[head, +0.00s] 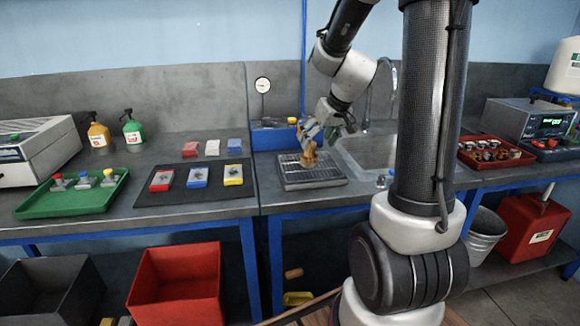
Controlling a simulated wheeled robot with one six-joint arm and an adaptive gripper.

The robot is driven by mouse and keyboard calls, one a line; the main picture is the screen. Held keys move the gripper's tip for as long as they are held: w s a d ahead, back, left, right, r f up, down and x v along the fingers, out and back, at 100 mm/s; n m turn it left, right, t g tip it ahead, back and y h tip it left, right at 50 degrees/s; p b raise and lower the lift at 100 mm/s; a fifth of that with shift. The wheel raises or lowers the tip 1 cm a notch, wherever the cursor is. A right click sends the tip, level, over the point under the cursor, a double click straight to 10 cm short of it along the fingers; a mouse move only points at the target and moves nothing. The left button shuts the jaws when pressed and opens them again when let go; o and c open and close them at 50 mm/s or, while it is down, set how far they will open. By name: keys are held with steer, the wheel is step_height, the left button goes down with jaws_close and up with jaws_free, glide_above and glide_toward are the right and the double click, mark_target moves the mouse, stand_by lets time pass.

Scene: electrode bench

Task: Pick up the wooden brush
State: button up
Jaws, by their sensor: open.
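The wooden brush (309,157) appears as a small orange-brown shape on the dark drain grid (300,183) beside the sink. Its bristles and handle are too small to tell apart. My gripper (311,141) comes down from the upper right, directly over the brush. It is open, and its fingertips are at or just above the top of the brush. The fingers partly cover the brush, and I cannot tell whether they touch it.
The sink (365,153) and its tap are close on the right. A blue box (268,140) stands behind the grid. A dark mat (150,197) with coloured blocks and a green tray (40,203) lie left. A red tray (525,161) is far right.

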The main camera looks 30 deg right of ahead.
mark_target(309, 151)
steer(key=shift+w+a+r, duration=0.1)
steer(key=shift+w+r, duration=0.1)
steer(key=shift+w, duration=0.1)
steer(key=shift+n+t, duration=0.3)
steer(key=shift+n, duration=0.4)
steer(key=x, duration=0.8)
steer(key=shift+s+d, duration=0.1)
steer(key=shift+d, duration=0.4)
steer(key=c, duration=1.1)
